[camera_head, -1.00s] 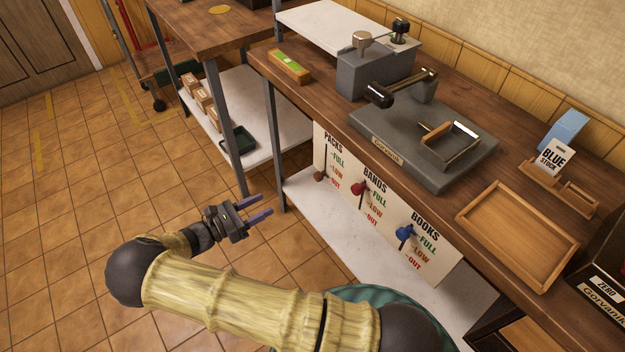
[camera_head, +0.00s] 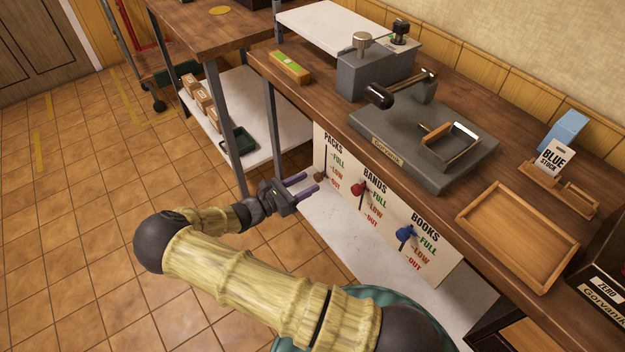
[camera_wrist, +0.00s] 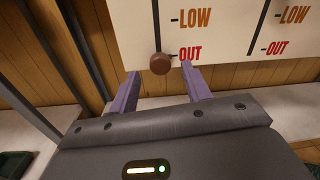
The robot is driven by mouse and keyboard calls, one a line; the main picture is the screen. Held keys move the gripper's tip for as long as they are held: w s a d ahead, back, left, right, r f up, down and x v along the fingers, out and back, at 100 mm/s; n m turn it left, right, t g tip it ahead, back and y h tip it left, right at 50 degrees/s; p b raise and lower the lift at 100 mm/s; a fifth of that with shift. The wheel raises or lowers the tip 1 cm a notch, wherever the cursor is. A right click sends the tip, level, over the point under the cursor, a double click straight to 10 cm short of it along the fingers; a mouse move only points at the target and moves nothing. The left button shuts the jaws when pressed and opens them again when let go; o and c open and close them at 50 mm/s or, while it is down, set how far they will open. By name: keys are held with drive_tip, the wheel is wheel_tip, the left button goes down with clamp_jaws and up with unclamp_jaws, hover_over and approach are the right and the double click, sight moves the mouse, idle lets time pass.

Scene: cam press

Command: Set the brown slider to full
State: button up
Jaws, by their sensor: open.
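The brown slider knob (camera_head: 319,177) is on the PACKS scale of the white panel (camera_head: 345,200) below the bench top. It sits at the low end of its slot, level with OUT. In the wrist view the brown knob (camera_wrist: 160,63) is just beyond the fingertips and between their lines. My gripper (camera_head: 312,184) is open and empty, its two purple fingers pointing at the panel. The wrist view shows both fingers of my gripper (camera_wrist: 162,78) spread on either side of the knob. Whether they touch it cannot be told.
A red slider (camera_head: 358,188) for BANDS and a blue slider (camera_head: 405,233) for BOOKS are to the right on the same panel. The wooden bench top (camera_head: 440,90) overhangs above. A white lower shelf (camera_head: 345,240) lies below, and a metal bench leg (camera_head: 270,140) stands to the left.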

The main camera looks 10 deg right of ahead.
sight(316, 178)
drive_tip(key=shift+x, duration=1.55)
clamp_jaws()
wheel_tip(316, 178, up, 11)
drive_tip(key=p, duration=0.8)
drive_tip(key=shift+f+p, duration=0.25)
drive_tip(key=shift+p, duration=0.15)
unclamp_jaws()
drive_tip(key=shift+a, duration=0.1)
